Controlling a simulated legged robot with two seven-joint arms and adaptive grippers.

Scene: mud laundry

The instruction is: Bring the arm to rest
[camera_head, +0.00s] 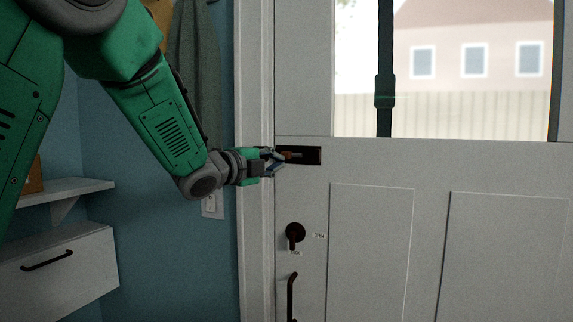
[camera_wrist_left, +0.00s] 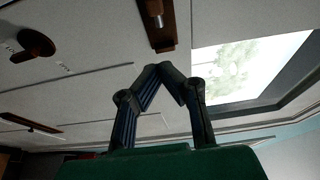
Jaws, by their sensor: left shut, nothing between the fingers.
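My left arm comes in from the upper left, stretched out toward the white door (camera_head: 372,164). My left gripper (camera_head: 277,161) is at the door's left edge, beside a dark latch plate (camera_head: 313,155) with a small brownish bolt. The gripper is shut and empty. In the left wrist view the two fingertips (camera_wrist_left: 163,72) meet in a point, and the latch plate (camera_wrist_left: 157,35) lies beyond them with a gap in the picture. Whether the fingers touch the latch is hard to tell. My right gripper is not in view.
Below the latch are a dark round turn knob (camera_head: 295,233) and a door handle (camera_head: 291,296). A white drawer unit (camera_head: 75,275) and shelf (camera_head: 62,191) stand at the left. A grey cloth (camera_head: 196,65) hangs behind my arm. A window (camera_head: 455,70) fills the door's top.

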